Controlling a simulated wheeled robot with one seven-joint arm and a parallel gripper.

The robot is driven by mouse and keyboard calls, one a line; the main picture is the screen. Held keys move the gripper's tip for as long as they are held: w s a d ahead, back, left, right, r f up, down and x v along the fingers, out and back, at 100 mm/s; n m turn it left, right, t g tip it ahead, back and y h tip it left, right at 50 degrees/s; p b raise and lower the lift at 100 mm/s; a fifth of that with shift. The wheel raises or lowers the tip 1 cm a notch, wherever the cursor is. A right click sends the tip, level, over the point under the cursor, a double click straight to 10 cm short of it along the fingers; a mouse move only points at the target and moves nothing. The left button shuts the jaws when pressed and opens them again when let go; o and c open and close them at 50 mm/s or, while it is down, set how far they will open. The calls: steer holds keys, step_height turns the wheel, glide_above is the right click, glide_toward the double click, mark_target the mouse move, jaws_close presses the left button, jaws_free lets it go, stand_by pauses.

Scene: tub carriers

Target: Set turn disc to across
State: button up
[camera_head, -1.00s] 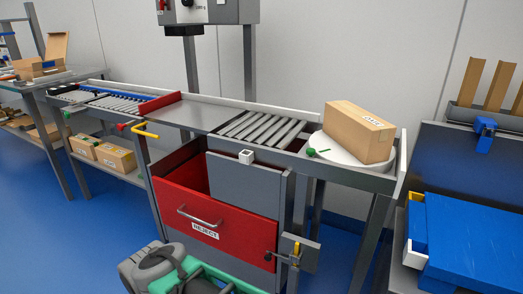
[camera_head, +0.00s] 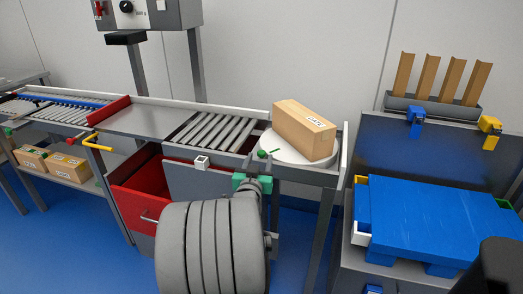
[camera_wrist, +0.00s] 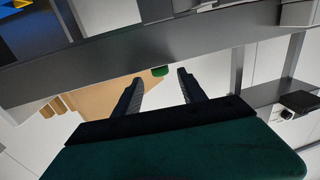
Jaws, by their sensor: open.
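The turn disc (camera_head: 281,150) is a white round plate at the right end of the roller line. A brown box (camera_head: 303,134) with a white label stands on it. A small green knob (camera_head: 262,154) sits at the disc's front left edge. My gripper (camera_head: 257,165) is at the line's front rail, just below the knob, with its fingers partly hidden by the arm. In the wrist view my gripper (camera_wrist: 158,84) is open and empty. There the green knob (camera_wrist: 160,71) shows between and just beyond the fingertips, apart from them.
A dark front rail (camera_wrist: 120,52) crosses the wrist view near the fingers. A white square-topped block (camera_head: 201,162) and a yellow handle (camera_head: 97,143) are on the line's front. The red bin (camera_head: 130,203) is below. A blue pallet (camera_head: 440,215) stands at right.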

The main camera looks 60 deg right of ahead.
mark_target(261, 155)
steer(key=x, duration=0.5)
steer(key=shift+c, duration=0.3)
jaws_close()
stand_by(1.0)
